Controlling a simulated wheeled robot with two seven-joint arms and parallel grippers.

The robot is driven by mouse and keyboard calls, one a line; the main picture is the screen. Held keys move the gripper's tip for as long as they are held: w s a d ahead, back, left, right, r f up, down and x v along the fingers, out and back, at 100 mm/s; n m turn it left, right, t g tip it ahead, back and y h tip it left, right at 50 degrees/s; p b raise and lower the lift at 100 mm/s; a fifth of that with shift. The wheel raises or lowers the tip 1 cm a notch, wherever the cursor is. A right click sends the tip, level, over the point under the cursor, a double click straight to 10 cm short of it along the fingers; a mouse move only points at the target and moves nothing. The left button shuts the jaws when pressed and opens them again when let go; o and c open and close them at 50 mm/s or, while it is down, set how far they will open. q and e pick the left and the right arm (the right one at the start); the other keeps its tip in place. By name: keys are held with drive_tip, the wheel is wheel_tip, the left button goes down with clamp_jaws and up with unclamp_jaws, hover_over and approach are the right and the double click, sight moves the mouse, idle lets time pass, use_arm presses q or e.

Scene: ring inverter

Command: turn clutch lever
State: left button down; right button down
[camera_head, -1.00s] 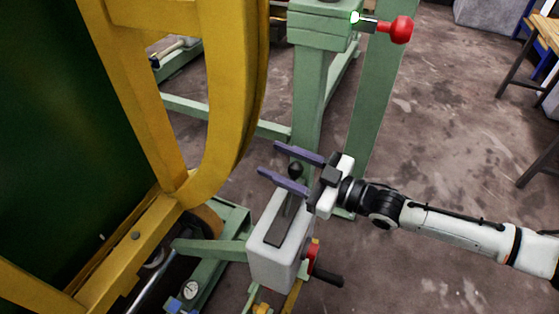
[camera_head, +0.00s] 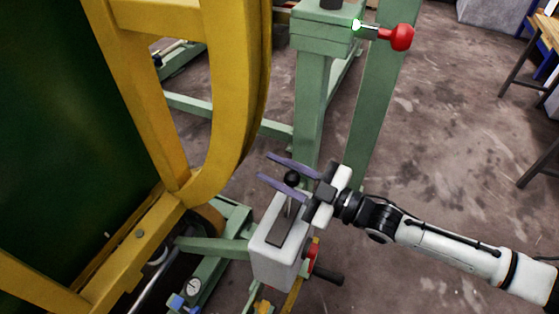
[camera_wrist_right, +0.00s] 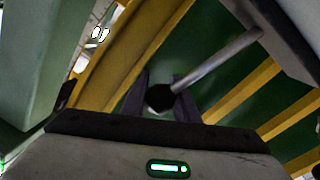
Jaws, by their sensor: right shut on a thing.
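The clutch lever (camera_head: 289,208) rises from a slot in the top of a white box (camera_head: 280,262) and ends in a black ball knob (camera_head: 292,179). My right gripper (camera_head: 272,168) reaches in from the right, its two purple fingers on either side of the lever just at the knob, shut on it. In the right wrist view the dark knob (camera_wrist_right: 160,98) sits between the fingers, with the grey lever rod (camera_wrist_right: 215,62) running up and right from it. My left gripper is out of view.
A large yellow ring frame (camera_head: 235,110) with a dark green panel stands at the left. A green post stand (camera_head: 312,95) with a red-knobbed lever (camera_head: 401,37) is behind the gripper. A red and black handle (camera_head: 325,275) sticks out beside the box.

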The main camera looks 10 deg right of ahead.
drive_tip(key=s+a+f+n+y, duration=0.1)
drive_tip(key=s+a+n, duration=0.3)
drive_tip(key=n, duration=0.5)
drive_tip(key=shift+s+a, duration=0.25)
drive_tip(key=shift+s, duration=1.15)
drive_tip(key=shift+f, duration=0.1)
drive_tip(key=c, duration=1.4)
unclamp_jaws()
